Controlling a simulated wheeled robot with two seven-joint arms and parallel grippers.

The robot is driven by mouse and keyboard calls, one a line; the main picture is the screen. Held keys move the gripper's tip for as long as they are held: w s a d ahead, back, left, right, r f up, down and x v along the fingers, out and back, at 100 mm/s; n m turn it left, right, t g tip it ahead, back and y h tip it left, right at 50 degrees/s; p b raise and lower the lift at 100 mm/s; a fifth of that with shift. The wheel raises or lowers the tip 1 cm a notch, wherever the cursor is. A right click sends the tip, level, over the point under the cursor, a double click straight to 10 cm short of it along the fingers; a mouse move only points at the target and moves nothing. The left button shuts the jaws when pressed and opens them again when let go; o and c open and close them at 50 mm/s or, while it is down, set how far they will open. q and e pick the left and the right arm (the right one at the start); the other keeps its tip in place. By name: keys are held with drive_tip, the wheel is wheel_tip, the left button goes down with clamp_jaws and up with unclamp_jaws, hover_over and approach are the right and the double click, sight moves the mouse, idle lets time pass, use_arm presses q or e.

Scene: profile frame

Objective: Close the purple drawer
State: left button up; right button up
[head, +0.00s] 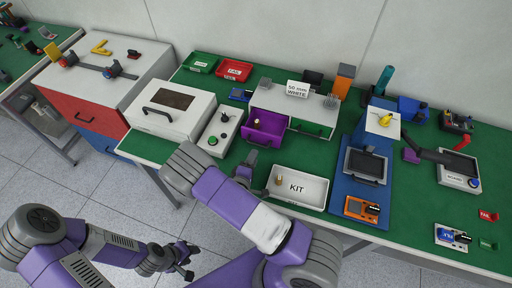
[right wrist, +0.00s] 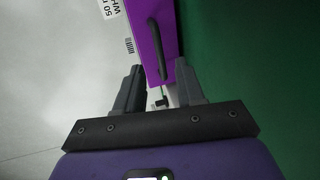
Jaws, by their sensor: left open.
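The purple drawer (head: 264,131) stands pulled out of the small cabinet with the white top and green front (head: 300,115). In the right wrist view, the purple drawer front (right wrist: 152,35) with its dark bar handle (right wrist: 155,36) lies just ahead of my fingers. My right gripper (head: 247,168) is in front of the drawer, partly hidden by my own arm; its fingers (right wrist: 160,78) are apart with nothing clearly held. Contact with the drawer cannot be told. My left gripper (head: 184,262) is open and empty, low over the floor, away from the table.
A white KIT tray (head: 298,188) is right of my right gripper. A grey box with a green button (head: 219,135) stands left of the drawer. A blue stand with a dark screen (head: 364,165) is further right. Green table surface shows between them.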

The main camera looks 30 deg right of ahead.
sight(260, 146)
drive_tip(key=x, duration=0.6)
drive_tip(key=shift+d, duration=0.35)
clamp_jaws()
